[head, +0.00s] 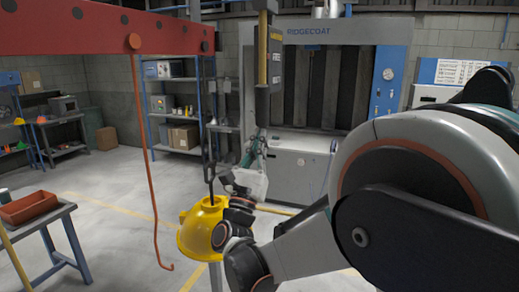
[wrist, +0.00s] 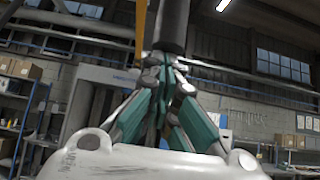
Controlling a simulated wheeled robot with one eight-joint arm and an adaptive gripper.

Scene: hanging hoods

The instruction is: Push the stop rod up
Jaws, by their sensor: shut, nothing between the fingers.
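A vertical rod hangs from the top of the head view, with a yellow upper part (head: 262,60) and a dark lower end (head: 262,105). I take it to be the stop rod. My gripper (head: 260,138), with teal fingers, points up just below that dark end. In the wrist view my gripper (wrist: 163,62) is shut and empty, its fingertips close together. The dark cylinder (wrist: 174,25) stands right above the tips there; whether they touch I cannot tell. A yellow strip (wrist: 140,40) shows beside it.
A yellow hood (head: 198,232) hangs from a dark hook beside my wrist. A thin red hooked rod (head: 146,150) hangs from the red beam (head: 80,32). A booth (head: 300,165) stands behind. A bench with a red tray (head: 38,207) is at left; the floor between is open.

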